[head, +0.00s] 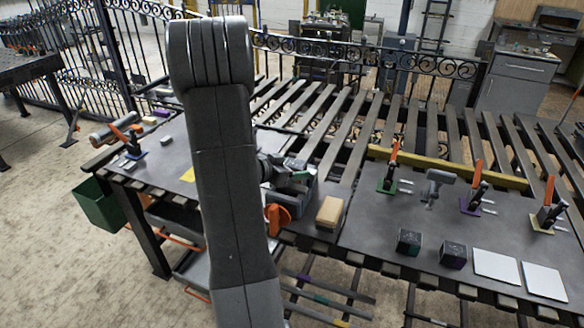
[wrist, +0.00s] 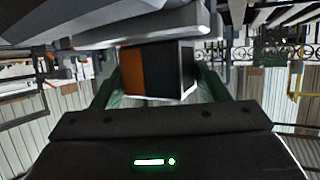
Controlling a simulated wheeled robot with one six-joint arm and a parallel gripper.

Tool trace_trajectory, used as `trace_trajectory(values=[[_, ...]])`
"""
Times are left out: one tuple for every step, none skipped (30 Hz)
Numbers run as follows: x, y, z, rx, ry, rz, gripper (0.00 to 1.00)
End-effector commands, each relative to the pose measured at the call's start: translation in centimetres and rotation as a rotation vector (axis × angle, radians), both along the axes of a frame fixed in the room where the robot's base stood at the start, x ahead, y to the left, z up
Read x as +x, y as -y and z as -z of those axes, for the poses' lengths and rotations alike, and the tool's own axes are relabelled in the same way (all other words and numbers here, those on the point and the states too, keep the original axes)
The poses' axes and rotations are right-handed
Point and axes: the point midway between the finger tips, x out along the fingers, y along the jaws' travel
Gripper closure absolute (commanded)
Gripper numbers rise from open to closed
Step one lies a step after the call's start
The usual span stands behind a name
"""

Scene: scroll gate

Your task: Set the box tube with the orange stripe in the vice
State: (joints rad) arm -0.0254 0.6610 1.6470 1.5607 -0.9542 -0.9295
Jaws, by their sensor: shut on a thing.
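My gripper (wrist: 158,82) is shut on the box tube (wrist: 165,68), a dark piece with an orange stripe (wrist: 132,72) across its left part in the wrist view. The greenish fingers are on both sides of it. Grey metal bars (wrist: 150,35), likely of the vice, lie just above the tube in that view; I cannot tell whether they touch it. In the head view the gripper (head: 290,180) is at the vice (head: 292,200), which has an orange part at its front. My arm hides part of this spot, and the tube is not clear there.
A tan block (head: 329,212) stands right of the vice. The right plate holds toggle clamps with orange handles (head: 387,170), two dark cubes (head: 409,241) and two white plates (head: 496,266). A yellow bar (head: 450,169) runs behind. A green bin (head: 101,205) hangs at the left.

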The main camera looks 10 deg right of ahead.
Motion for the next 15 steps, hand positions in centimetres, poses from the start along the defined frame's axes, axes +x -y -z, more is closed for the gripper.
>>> trace_trajectory(values=[[0.01,0.00,0.07,-0.001,0.000,0.000,0.62],[0.01,0.00,0.11,-0.001,0.000,0.000,0.62],[0.01,0.00,0.17,-0.001,0.000,0.000,0.62],[0.01,0.00,0.22,-0.001,0.000,0.000,0.62],[0.01,0.00,0.26,-0.001,0.000,0.000,0.62],[0.01,0.00,0.31,-0.001,0.000,0.000,0.62],[0.01,0.00,0.36,-0.001,0.000,0.000,0.62],[0.01,0.00,0.40,-0.001,0.000,0.000,0.62],[0.01,0.00,0.46,-0.001,0.000,0.000,0.62],[0.01,0.00,0.50,-0.001,0.000,0.000,0.62],[0.01,-0.01,0.55,-0.001,0.000,0.000,0.62],[0.01,0.00,0.61,-0.001,0.000,0.000,0.62],[0.01,0.00,0.65,-0.001,0.000,0.000,0.62],[0.01,0.00,0.69,-0.001,0.000,0.000,0.62],[0.01,0.00,0.76,-0.001,0.000,0.000,0.62]])
